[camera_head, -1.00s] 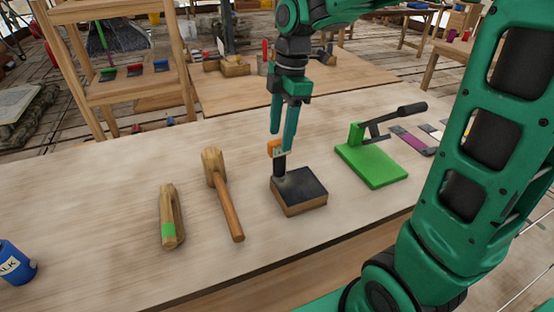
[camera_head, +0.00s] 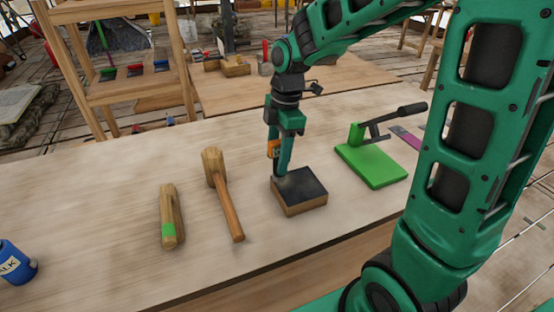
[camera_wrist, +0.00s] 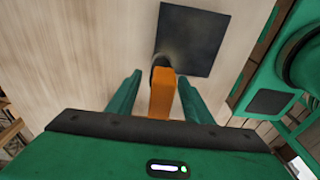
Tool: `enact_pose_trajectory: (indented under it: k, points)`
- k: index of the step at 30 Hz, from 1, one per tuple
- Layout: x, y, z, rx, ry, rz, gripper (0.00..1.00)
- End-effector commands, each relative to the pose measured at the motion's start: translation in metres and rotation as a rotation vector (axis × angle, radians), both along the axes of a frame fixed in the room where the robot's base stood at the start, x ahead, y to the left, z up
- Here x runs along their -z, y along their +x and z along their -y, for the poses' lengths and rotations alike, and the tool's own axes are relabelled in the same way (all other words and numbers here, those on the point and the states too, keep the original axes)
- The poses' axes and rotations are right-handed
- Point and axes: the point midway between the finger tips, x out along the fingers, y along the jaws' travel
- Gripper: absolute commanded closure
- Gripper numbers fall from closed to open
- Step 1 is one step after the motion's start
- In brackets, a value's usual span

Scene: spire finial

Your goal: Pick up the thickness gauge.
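The thickness gauge, which I take to be the upright orange piece with a dark lower part (camera_head: 273,149), stands at the back left corner of a dark-topped wooden block (camera_head: 299,190). My gripper (camera_head: 277,164) points down over it, with its fingers on either side. In the wrist view the orange piece (camera_wrist: 161,95) lies between the two open green fingers (camera_wrist: 158,85), with a gap on the left and a smaller one on the right. A finger hides much of the dark lower part in the head view. I cannot tell exactly how it rests at the block.
A wooden mallet (camera_head: 227,194) and a wooden tool with a green band (camera_head: 169,215) lie left of the block. A green plate with a black lever (camera_head: 371,166) is to the right. A blue chalk container (camera_head: 15,263) is at far left. Bare tabletop lies between them.

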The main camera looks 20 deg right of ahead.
Motion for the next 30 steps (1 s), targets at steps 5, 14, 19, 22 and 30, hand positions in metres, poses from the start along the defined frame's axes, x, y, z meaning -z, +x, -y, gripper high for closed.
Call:
enact_pose_trajectory:
  k: [5, 14, 19, 22, 30]
  points:
    - [0.000, 0.000, 0.000, 0.001, 0.000, 0.000, 0.98]
    - [-0.001, 0.000, 0.000, 0.001, 0.000, 0.001, 1.00]
    - [-0.011, 0.001, 0.000, 0.001, 0.000, 0.003, 1.00]
    - [-0.023, 0.001, 0.001, 0.001, 0.000, 0.003, 1.00]
    - [-0.066, -0.021, -0.035, -0.004, 0.000, 0.005, 1.00]
